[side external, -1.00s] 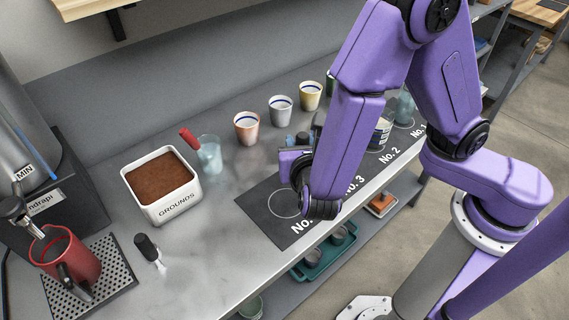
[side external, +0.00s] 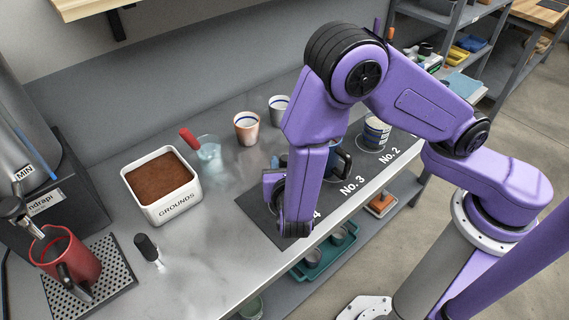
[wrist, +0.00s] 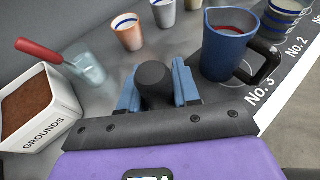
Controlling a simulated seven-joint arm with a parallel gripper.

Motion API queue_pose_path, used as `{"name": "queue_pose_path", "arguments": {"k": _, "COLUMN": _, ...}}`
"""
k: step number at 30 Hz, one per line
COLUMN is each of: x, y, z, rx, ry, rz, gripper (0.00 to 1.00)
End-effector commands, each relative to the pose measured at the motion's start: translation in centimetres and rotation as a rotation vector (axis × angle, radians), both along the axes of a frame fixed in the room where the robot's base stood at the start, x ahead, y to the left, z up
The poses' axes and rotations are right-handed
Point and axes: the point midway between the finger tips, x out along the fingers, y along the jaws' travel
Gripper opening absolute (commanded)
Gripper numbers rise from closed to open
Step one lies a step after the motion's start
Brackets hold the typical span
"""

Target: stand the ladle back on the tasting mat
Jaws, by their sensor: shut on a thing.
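My gripper (side external: 274,188) is over the No. 4 end of the dark tasting mat (side external: 257,221) in the side view. In the wrist view its blue fingers (wrist: 157,92) are shut on a dark, round-topped handle, which I take to be the ladle (wrist: 154,76). The ladle's lower part is hidden under the handle and the fingers, so I cannot tell whether it touches the mat. A blue mug (wrist: 228,45) with red contents stands by the No. 3 label, right of the gripper; my arm partly hides it in the side view.
A white grounds box (side external: 160,186) and a glass (side external: 208,150) with a red-handled tool stand left of the gripper. Cups (side external: 246,128) line the back. A striped cup (side external: 375,133) stands near No. 2. A black-handled tool (side external: 147,248) is at front left. Counter between it and the mat is clear.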

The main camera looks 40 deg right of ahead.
Motion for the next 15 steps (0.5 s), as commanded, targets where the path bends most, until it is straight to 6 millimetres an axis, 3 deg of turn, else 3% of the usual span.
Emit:
{"name": "queue_pose_path", "arguments": {"k": 7, "x": 0.0, "y": 0.01, "z": -0.3, "rx": -0.001, "ry": 0.0, "rz": 0.0, "gripper": 0.0}}
{"name": "queue_pose_path", "arguments": {"k": 8, "x": 0.0, "y": 0.01, "z": -0.3, "rx": 0.0, "ry": 0.0, "rz": 0.0, "gripper": 0.38}}
{"name": "queue_pose_path", "arguments": {"k": 9, "x": 0.01, "y": 0.02, "z": -0.28, "rx": 0.0, "ry": 0.0, "rz": 0.0, "gripper": 0.51}}
{"name": "queue_pose_path", "arguments": {"k": 10, "x": 0.01, "y": 0.02, "z": -0.28, "rx": 0.0, "ry": 0.0, "rz": 0.0, "gripper": 0.57}}
{"name": "queue_pose_path", "arguments": {"k": 15, "x": 0.0, "y": 0.01, "z": -0.27, "rx": 0.0, "ry": 0.0, "rz": 0.0, "gripper": 0.57}}
